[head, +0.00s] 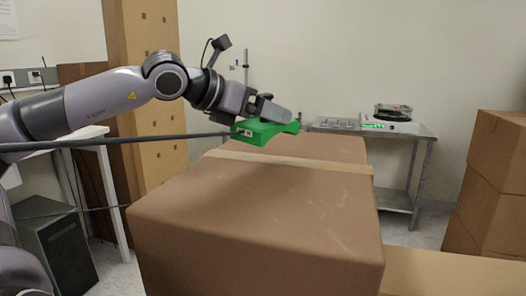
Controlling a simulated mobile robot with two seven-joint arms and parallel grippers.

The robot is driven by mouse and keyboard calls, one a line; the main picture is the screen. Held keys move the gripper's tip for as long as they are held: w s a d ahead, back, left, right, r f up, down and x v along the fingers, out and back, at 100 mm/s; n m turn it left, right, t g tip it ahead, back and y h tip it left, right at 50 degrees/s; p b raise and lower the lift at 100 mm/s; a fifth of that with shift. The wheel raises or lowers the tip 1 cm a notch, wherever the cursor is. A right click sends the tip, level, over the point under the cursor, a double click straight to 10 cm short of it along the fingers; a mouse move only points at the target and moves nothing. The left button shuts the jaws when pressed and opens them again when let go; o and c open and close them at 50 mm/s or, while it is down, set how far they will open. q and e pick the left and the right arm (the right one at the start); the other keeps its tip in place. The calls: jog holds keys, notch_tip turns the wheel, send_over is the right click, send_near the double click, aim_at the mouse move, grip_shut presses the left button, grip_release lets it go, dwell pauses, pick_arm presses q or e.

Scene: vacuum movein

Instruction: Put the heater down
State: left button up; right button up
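A bright green object (262,131) with a small panel on its left end is in the middle of the head view; it may be the heater, but I cannot tell for sure. My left gripper (268,110) comes in from the left and is shut on its upper side, with the lower finger parts hidden. The green object overlaps the back left part of the top of a large brown cardboard box (255,210). I cannot tell whether it touches the box. My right gripper is not in view.
A metal table (430,133) at the back holds a white device with a black top (390,118). Brown boxes (497,175) are stacked at the right. A thin dark rod (110,141) crosses from the left edge to near the green object. The large box's top is clear.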

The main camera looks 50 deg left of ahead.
pick_arm(q)
jog(key=shift+f+b, duration=0.65)
jog(key=shift+f, duration=2.1)
jog(key=shift+f, duration=0.1)
jog(key=o, duration=1)
